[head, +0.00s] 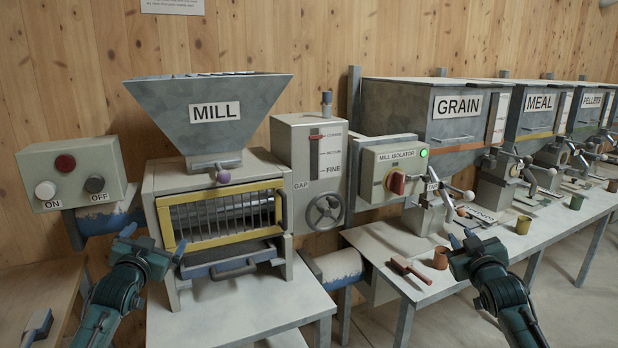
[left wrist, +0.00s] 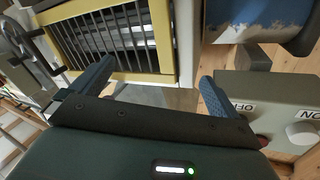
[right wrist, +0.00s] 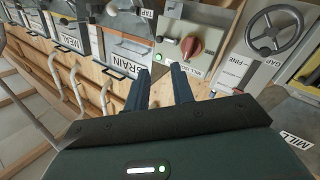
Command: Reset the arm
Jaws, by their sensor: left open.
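My left gripper (head: 155,240) is in front of the mill (head: 215,205), near its lower left corner. Its fingers are wide apart with nothing between them, as the left wrist view (left wrist: 150,90) also shows. My right gripper (head: 461,238) is above the front of the bench, right of the mill isolator box (head: 395,168). In the right wrist view its fingers (right wrist: 160,82) are parted by a narrow gap, with nothing held. Neither gripper visibly touches anything.
The ON/OFF box (head: 72,175) is at the left. The gap unit (head: 308,165) with its handwheel (head: 325,210) stands beside the mill. A red-brown brush (head: 405,268) and a cup (head: 441,258) lie near my right gripper. Grain (head: 455,110) and meal (head: 540,104) hoppers line the bench.

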